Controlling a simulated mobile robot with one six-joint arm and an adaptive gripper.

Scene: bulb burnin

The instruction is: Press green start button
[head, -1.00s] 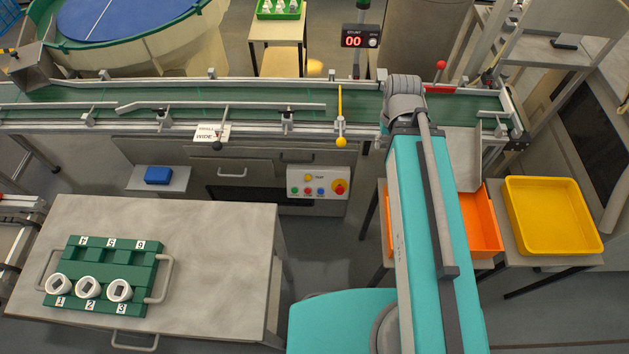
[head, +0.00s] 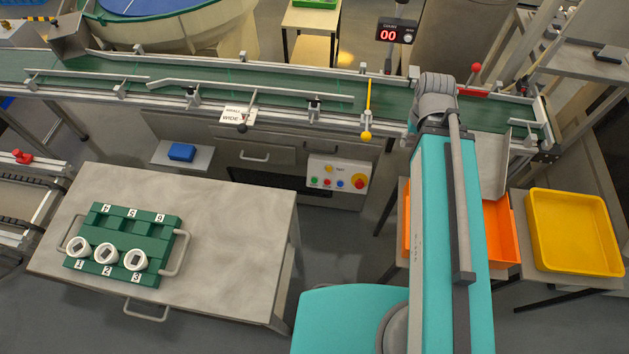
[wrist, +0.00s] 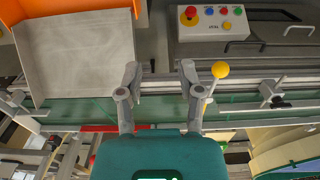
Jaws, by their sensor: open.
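The control panel (head: 337,174) is a pale box on the front of the conveyor bench, at the middle of the head view. The green start button (head: 314,181) is at its lower left, beside a red and a blue button. In the wrist view the panel (wrist: 213,23) appears upside down at the top, with the green button (wrist: 238,10) near its right end. My gripper (wrist: 159,72) is open and empty, with its fingers apart over the conveyor area. It is clear of the panel in that view. In the head view my arm hides the gripper.
A yellow-knobbed lever (head: 367,112) stands above the panel; its knob (wrist: 220,69) shows close beside my right finger in the wrist view. A large red stop knob (head: 359,181) is on the panel. The grey table (head: 235,225) holds a green rack (head: 150,222) with several numbered places.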

